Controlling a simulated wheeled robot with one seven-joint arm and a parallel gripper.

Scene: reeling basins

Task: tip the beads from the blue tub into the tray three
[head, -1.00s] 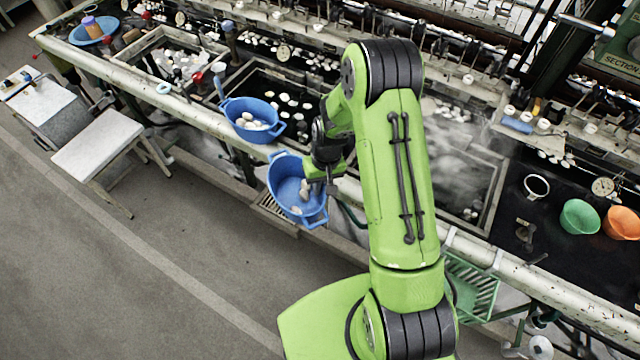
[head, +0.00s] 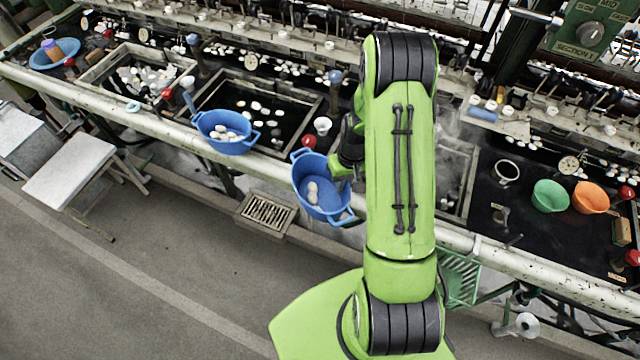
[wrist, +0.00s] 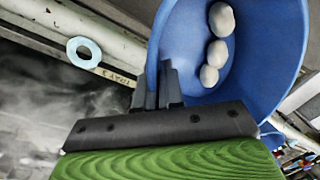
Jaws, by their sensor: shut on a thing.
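My gripper (head: 346,168) is shut on the rim of a blue tub (head: 338,207) and holds it in the air by the front rail. In the wrist view the fingers (wrist: 158,88) grip the wall of the tub (wrist: 272,70). A few pale round beads (head: 313,192) lie inside, and three show in the wrist view (wrist: 217,52). A label reading TRAY 3 (wrist: 117,76) sits on the rail in the wrist view, with steam below it. A steaming basin (head: 462,165) lies right of my arm, partly hidden by it.
A second blue tub (head: 228,146) with white pieces stands by the rail on the left. Dark basins (head: 205,100) with white cocoons line the bench. Green (head: 550,197) and orange (head: 590,198) bowls sit at right.

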